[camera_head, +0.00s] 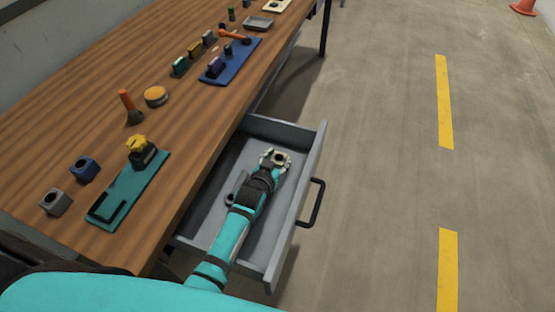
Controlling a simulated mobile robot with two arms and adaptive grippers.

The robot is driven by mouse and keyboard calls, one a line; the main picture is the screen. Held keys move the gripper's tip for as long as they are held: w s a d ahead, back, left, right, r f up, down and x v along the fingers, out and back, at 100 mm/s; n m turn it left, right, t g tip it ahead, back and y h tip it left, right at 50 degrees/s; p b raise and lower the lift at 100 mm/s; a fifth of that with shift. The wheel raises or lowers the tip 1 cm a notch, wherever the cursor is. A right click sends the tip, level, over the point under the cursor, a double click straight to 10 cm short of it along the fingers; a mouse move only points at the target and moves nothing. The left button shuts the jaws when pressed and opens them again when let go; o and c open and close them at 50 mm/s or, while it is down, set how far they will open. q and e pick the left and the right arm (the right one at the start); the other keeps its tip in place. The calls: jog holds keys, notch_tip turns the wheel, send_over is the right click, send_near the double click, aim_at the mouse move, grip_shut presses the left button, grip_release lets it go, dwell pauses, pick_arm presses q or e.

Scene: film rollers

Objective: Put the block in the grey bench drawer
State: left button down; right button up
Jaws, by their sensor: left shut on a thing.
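My left gripper (275,156) is inside the open grey bench drawer (290,220), near its far end. It is shut on a small pale block (281,158) with a dark hole. The fingers hide part of the block, and I cannot tell whether it touches the drawer floor. The drawer is pulled out from under the wooden bench, with its black handle (313,203) on the right. My right gripper is not in view.
A dark grey item (236,188) lies in the drawer beside my arm. On the bench (60,130) are a grey block (56,202), a blue block (84,168), a teal plate (130,195) and a blue plate (232,64). The floor right of the drawer is clear.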

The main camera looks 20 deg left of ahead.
pick_arm(q)
jog(key=c, duration=1.2)
grip_release()
jog(key=shift+f, duration=0.15)
jog(key=o, duration=0.5)
jog(key=shift+r, duration=0.3)
jog(key=p+v, duration=0.1)
jog(key=v, duration=1.1)
jog(key=shift+p, duration=0.3)
